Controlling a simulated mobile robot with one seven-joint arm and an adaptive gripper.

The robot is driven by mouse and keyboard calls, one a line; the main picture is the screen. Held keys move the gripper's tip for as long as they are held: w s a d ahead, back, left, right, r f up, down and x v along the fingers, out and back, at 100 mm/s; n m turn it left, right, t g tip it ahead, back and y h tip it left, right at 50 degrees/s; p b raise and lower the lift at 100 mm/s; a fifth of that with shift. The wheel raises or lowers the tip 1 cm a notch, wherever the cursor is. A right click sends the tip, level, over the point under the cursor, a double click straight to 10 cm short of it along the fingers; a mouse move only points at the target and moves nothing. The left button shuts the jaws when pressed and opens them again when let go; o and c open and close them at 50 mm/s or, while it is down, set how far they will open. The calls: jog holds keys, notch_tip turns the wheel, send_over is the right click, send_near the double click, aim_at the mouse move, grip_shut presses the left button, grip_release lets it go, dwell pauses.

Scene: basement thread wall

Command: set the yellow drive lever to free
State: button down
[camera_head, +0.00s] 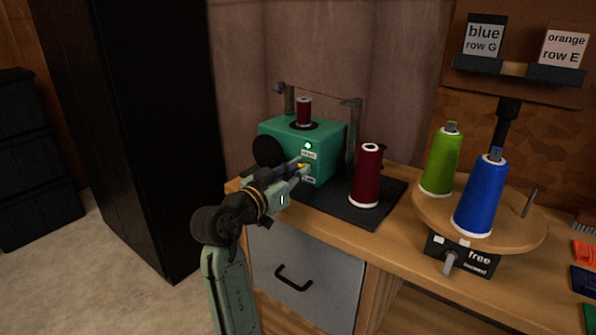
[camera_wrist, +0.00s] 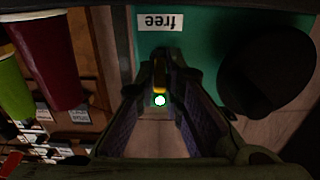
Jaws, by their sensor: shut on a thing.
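The teal machine (camera_head: 330,135) stands on the workbench with a lit green light (camera_head: 308,146) and two small labels on its front. The yellow drive lever (camera_head: 299,166) shows as a small yellow bit at my gripper's tips. My gripper (camera_head: 301,170) reaches the machine's front from the left and is shut on the lever. In the wrist view the yellow lever (camera_wrist: 160,76) sits between the fingertips (camera_wrist: 161,82), close to an upside-down "free" label (camera_wrist: 161,22). The fingers hide most of the lever.
A dark red spool (camera_head: 367,177) stands on the dark mat right of the machine. Green (camera_head: 440,160) and blue (camera_head: 480,195) spools stand on a round wooden turntable (camera_head: 525,233), above a separate grey lever (camera_head: 449,262) with its own "free" label. A black cabinet (camera_head: 150,120) stands left.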

jog(key=c, duration=1.7)
grip_release()
jog(key=v, duration=1.2)
